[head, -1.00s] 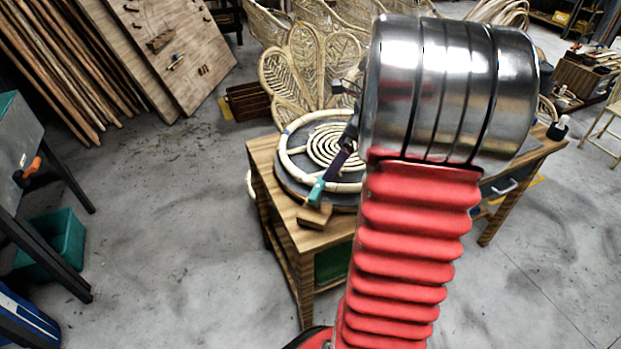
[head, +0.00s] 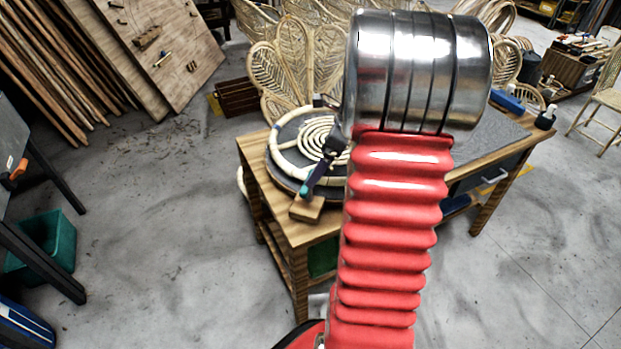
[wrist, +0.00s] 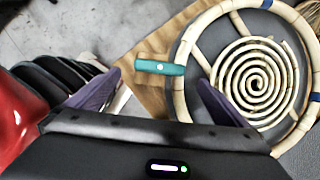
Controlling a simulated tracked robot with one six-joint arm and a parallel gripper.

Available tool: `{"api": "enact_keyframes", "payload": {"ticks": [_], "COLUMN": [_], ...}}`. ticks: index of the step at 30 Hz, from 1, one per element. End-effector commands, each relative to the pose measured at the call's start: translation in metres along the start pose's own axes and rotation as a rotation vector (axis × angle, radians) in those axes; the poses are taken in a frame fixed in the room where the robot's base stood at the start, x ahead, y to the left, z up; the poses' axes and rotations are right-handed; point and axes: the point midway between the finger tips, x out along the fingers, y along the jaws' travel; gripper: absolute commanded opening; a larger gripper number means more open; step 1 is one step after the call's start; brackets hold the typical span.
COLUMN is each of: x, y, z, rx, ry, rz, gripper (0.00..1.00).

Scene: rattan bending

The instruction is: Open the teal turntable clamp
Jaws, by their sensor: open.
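The teal clamp (wrist: 161,67) shows in the wrist view as a short teal bar at the left rim of the turntable, reaching over the pale rattan ring. In the head view only a bit of the teal clamp (head: 306,189) shows, mostly hidden by my gripper. The dark round turntable (head: 285,133) carries the rattan ring and a rattan spiral (wrist: 254,82). My gripper (wrist: 160,80) is open and empty, its purple fingers spread to either side of the clamp's teal bar in the picture. It also shows at the turntable's front edge in the head view (head: 310,185). I cannot tell whether it touches the clamp.
The turntable stands on a wooden workbench (head: 258,155), with a small wood block (head: 306,209) at its near corner. Woven rattan panels (head: 290,65) stand behind. A teal bin (head: 45,243) is on the floor at left. The floor between is clear.

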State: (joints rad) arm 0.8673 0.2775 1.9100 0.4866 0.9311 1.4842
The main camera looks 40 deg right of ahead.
Motion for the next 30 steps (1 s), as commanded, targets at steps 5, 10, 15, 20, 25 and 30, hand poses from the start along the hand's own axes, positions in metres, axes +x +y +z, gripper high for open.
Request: {"api": "enact_keyframes", "payload": {"ticks": [5, 10, 15, 20, 25, 30], "x": [0.029, 0.055, 0.072, 0.077, 0.077, 0.077], "y": [0.001, 0.001, 0.0, 0.0, 0.0, 0.0], "z": [0.0, 0.0, 0.0, 0.0, 0.0, 0.0], "rx": [-0.001, 0.0, -0.001, -0.002, -0.002, -0.001], "ry": [0.001, 0.001, 0.0, 0.0, 0.0, 0.0], "rz": [0.003, 0.004, 0.002, 0.0, 0.0, 0.0], "gripper": [1.0, 1.0, 1.0, 1.0, 1.0, 0.92]}}
